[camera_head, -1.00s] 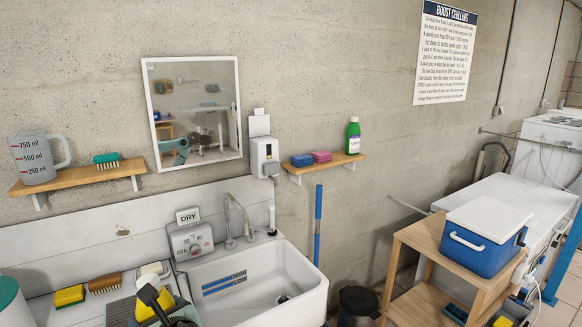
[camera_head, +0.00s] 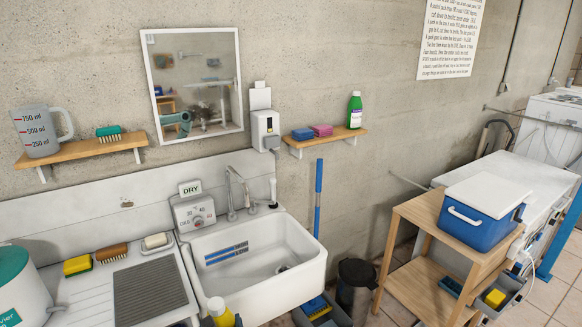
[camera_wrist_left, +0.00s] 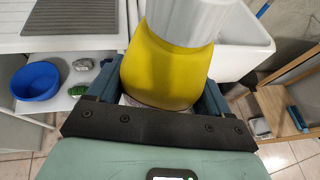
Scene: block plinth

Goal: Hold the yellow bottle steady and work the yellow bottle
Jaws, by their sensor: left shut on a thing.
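The yellow bottle (camera_wrist_left: 168,72) fills the middle of the left wrist view, with a pale grey-white top part. My left gripper (camera_wrist_left: 158,88) is shut on it, with one dark blue finger on each side of the yellow body. In the head view only the upper part of the yellow bottle (camera_head: 220,314) shows at the bottom edge, in front of the sink. The gripper itself is cut off there. My right gripper is in neither view.
The white sink (camera_head: 285,285) is behind the bottle. Brushes and a yellow sponge (camera_head: 77,265) lie on the counter at left. A wooden shelf unit (camera_head: 425,235) with a blue cool box (camera_head: 482,225) stands at right. A blue bowl (camera_wrist_left: 36,82) sits below the counter.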

